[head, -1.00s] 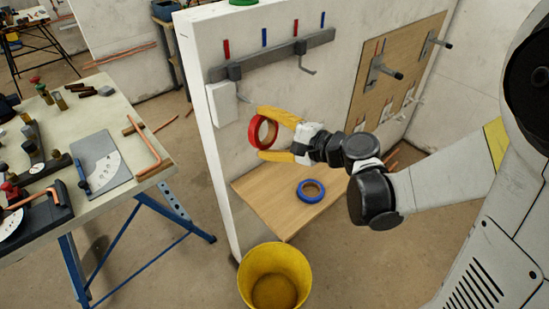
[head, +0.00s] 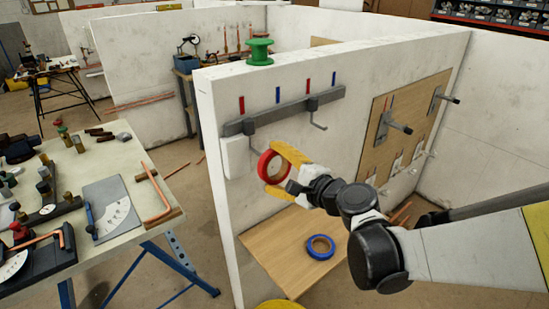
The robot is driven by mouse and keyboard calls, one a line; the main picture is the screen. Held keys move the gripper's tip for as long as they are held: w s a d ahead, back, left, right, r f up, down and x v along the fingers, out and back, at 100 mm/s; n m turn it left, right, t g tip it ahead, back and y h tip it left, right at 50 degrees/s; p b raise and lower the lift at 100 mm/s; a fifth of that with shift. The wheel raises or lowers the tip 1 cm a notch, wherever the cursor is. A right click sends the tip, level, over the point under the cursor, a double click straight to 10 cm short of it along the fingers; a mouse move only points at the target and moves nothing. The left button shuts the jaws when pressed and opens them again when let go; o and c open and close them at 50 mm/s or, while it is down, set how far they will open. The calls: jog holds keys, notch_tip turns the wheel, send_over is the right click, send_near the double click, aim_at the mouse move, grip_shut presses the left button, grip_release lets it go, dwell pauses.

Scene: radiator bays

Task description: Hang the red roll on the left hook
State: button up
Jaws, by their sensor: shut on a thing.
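The red roll (head: 263,166) is a ring held in front of the white wall panel, just below the left part of a grey rail (head: 290,108). My gripper (head: 276,169) is shut on it, its yellow fingers coming from the right. The left hook (head: 248,126) shows as a dark block on the rail above the roll; its arm is mostly hidden or too small to make out. The right hook (head: 316,118) is bare. I see no contact between roll and hook.
A blue roll (head: 320,247) lies on the wooden board (head: 272,252) below. A green spool (head: 259,52) stands on the panel's top edge. A brown board with pegs (head: 400,122) is to the right. A cluttered workbench (head: 130,170) stands at left, and a yellow bucket (head: 280,304) is at the bottom.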

jog(key=b+x, duration=0.2)
jog(key=x, duration=0.5)
jog(key=shift+w+a+f, duration=0.15)
jog(key=shift+a+f, duration=0.05)
jog(key=shift+f, duration=0.2)
dwell(0.3)
dwell(0.6)
jog(key=o, duration=1.1)
